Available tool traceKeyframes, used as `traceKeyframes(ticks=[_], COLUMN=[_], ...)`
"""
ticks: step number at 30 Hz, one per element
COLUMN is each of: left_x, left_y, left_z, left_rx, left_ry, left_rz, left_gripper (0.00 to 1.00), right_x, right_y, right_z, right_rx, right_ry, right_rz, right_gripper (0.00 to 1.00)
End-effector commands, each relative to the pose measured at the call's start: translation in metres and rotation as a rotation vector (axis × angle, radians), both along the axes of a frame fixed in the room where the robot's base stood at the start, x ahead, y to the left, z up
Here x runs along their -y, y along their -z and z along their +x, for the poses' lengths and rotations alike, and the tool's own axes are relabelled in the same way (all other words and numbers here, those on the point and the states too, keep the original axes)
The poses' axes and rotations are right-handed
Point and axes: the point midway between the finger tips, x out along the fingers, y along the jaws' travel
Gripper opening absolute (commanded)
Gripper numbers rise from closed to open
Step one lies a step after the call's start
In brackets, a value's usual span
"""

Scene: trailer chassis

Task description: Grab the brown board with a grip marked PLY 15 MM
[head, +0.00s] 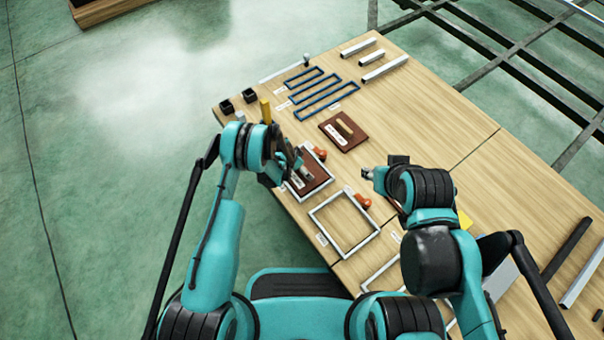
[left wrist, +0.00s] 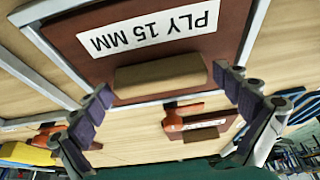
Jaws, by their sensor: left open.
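The brown board (left wrist: 130,35) marked PLY 15 MM lies inside a pale grey frame (left wrist: 42,70) on the table. It shows in the head view (head: 322,178), partly covered by my left gripper. Its tan block grip (left wrist: 160,80) sits below the label in the left wrist view. My left gripper (head: 297,172) is open over the board, with its purple-padded fingers (left wrist: 162,82) on either side of the grip and gaps between. My right gripper (head: 368,174) is above the table to the right; its jaws are too small to judge.
Another brown board (head: 343,131) with a grip and label lies farther back. Orange-handled tools (head: 320,153) (head: 363,201) lie beside the frames. An empty grey frame (head: 344,222) is to the right. Blue frames (head: 325,97) and metal bars (head: 385,68) are at the back.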

Motion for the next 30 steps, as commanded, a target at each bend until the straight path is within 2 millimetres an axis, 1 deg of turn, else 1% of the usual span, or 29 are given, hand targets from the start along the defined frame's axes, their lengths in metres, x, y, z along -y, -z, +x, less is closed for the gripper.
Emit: traceKeyframes(ticks=[1,6,8,9,11,12,13,20,23,26,29,30], left_x=[0.001,0.001,0.001,0.001,0.001,0.001,0.001,0.001,0.001,0.001,0.001,0.001], left_y=[0.002,0.000,0.000,0.000,0.000,0.000,0.000,0.000,-0.003,-0.012,-0.026,-0.034], left_z=[0.001,0.000,0.000,0.000,0.000,0.000,0.000,0.000,0.000,0.001,0.000,0.001], left_rx=[0.000,0.000,0.000,0.000,0.000,0.000,0.000,0.000,0.000,0.000,0.000,0.000], left_ry=[0.000,0.000,0.000,0.000,0.000,0.000,0.000,0.000,0.000,0.000,0.000,0.000], left_rz=[0.000,0.000,0.000,0.000,0.000,0.000,0.000,0.000,0.000,0.000,0.000,0.000], left_gripper=[1.00,1.00,0.84,0.74,0.58,0.47,0.43,0.42,0.42,0.42,0.42,0.42], right_x=[0.000,0.000,0.000,0.000,0.000,0.000,0.000,0.000,0.000,0.000,0.000,0.000], right_y=[0.001,0.000,-0.001,-0.001,-0.001,0.000,0.000,-0.001,-0.002,-0.007,-0.015,-0.019], right_z=[0.000,0.000,0.000,0.000,0.000,0.000,0.000,0.000,0.000,0.000,0.000,0.000], right_rx=[0.000,0.000,0.000,0.000,0.000,0.000,0.000,0.000,0.000,0.000,0.000,0.000], right_ry=[0.000,0.000,0.000,0.000,0.000,0.000,0.000,0.000,0.000,0.000,0.000,0.000], right_rz=[0.000,0.000,0.000,0.000,0.000,0.000,0.000,0.000,0.000,0.000,0.000,0.000], right_gripper=[0.40,0.40,0.40,0.40,0.40,0.40,0.40,0.40,0.40,0.40,0.40,0.40])
